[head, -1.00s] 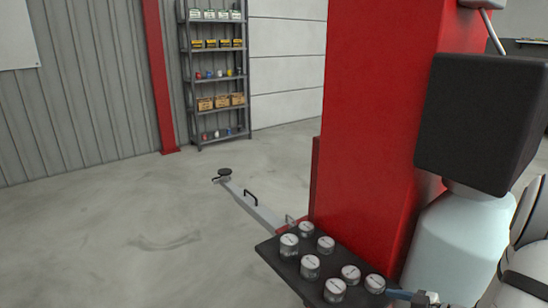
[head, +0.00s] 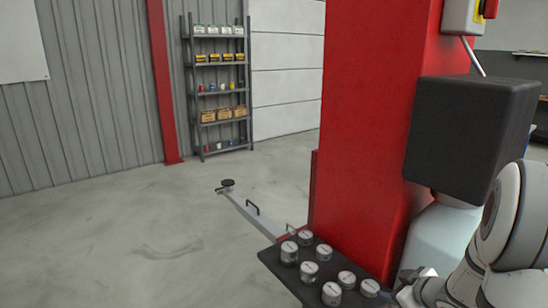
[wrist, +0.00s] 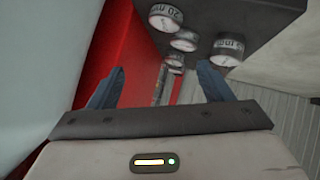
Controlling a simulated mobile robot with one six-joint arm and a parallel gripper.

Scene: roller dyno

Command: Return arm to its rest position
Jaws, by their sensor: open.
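My gripper shows in the wrist view (wrist: 163,88), with its two blue fingers apart and nothing between them. In the head view my arm comes in at the lower right, beside the right edge of a dark tray (head: 268,257). Several silver cylinders with printed labels stand on the tray, among them one at its front (head: 331,293). In the wrist view a few of the cylinders (wrist: 228,50) show beyond the fingers, apart from them. The fingertips are hard to make out in the head view.
A red lift post (head: 365,120) rises behind the tray, with a black box (head: 465,130) on its right close above my arm. A grey lift arm (head: 250,212) reaches out low to the left. A shelf rack (head: 217,90) stands far back. The floor at left is clear.

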